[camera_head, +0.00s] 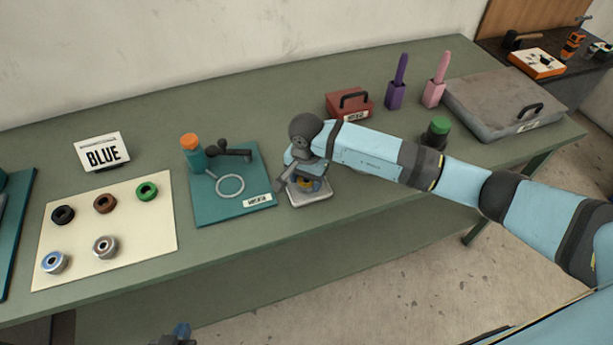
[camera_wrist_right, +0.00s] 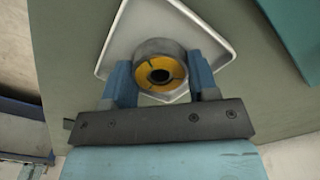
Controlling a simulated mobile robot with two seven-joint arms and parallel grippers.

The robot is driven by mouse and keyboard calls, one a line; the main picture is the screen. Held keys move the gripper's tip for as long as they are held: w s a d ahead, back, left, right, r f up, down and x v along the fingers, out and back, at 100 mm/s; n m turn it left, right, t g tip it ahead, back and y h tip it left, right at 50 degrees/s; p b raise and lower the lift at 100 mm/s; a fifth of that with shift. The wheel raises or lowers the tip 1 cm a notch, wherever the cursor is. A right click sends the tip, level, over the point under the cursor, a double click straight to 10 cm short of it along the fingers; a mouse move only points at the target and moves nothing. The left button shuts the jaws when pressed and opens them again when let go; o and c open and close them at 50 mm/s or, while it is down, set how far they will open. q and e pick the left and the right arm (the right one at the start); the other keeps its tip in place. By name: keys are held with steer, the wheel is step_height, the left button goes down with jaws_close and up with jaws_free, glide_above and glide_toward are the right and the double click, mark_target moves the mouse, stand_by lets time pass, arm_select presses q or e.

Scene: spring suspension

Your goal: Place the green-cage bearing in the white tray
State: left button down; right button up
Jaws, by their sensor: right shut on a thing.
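The green-cage bearing (camera_head: 147,191) sits on the cream mat at its back right, with no gripper near it. The white tray (camera_head: 309,199) lies right of the teal mat and also shows in the right wrist view (camera_wrist_right: 112,52). My right gripper (camera_head: 306,182) is over the tray, its blue fingers shut on a grey bearing with a yellow cage (camera_wrist_right: 160,70). I cannot tell whether this bearing touches the tray floor. Part of my left gripper (camera_head: 180,332) shows at the bottom edge, its jaws unclear.
The cream mat (camera_head: 105,262) holds several other bearings, with a sign reading BLUE (camera_head: 102,152) behind it. The teal mat (camera_head: 215,213) carries an orange-capped bottle (camera_head: 192,153) and a ring (camera_head: 230,186). A red box (camera_head: 348,105) stands behind my right arm.

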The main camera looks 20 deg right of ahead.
mark_target(306, 180)
steer(key=shift+f, duration=0.15)
steer(key=o, duration=1.1)
steer(key=shift+r, duration=0.25)
step_height(306, 180, up, 12)
steer(key=b, duration=0.2)
